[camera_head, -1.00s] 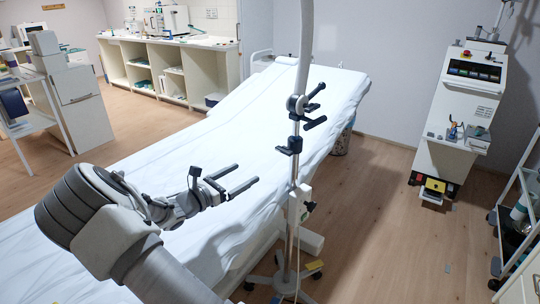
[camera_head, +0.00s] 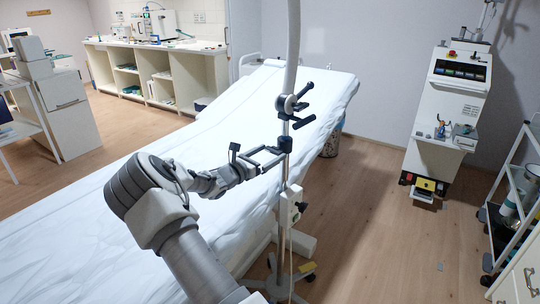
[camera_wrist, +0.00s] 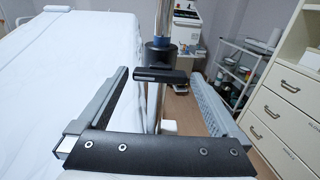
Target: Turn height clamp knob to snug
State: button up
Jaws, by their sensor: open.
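A pale upright pole (camera_head: 285,190) stands beside the couch. A black clamp collar (camera_wrist: 160,52) sits on it, with a dark bar-shaped knob (camera_wrist: 162,75) on its near side. The collar also shows in the head view (camera_head: 286,144). My gripper (camera_wrist: 160,78) is open and level, its fingers on either side of the knob in the wrist view. Gaps show between the knob's ends and both fingers; I see no contact. In the head view my gripper (camera_head: 275,155) overlaps the pole just below the collar, so their exact depth is hard to tell.
A second black clamp with levers (camera_head: 290,105) sits higher on the pole. A small box (camera_head: 291,205) hangs lower, above a wheeled base. The white-sheeted couch (camera_head: 200,150) lies behind and left. A console (camera_head: 450,110) and a shelf cart (camera_head: 515,190) stand right, with open floor between.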

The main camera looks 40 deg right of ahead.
jog(key=shift+d, duration=0.3)
jog(key=c, duration=1.1)
jog(key=shift+c, duration=0.2)
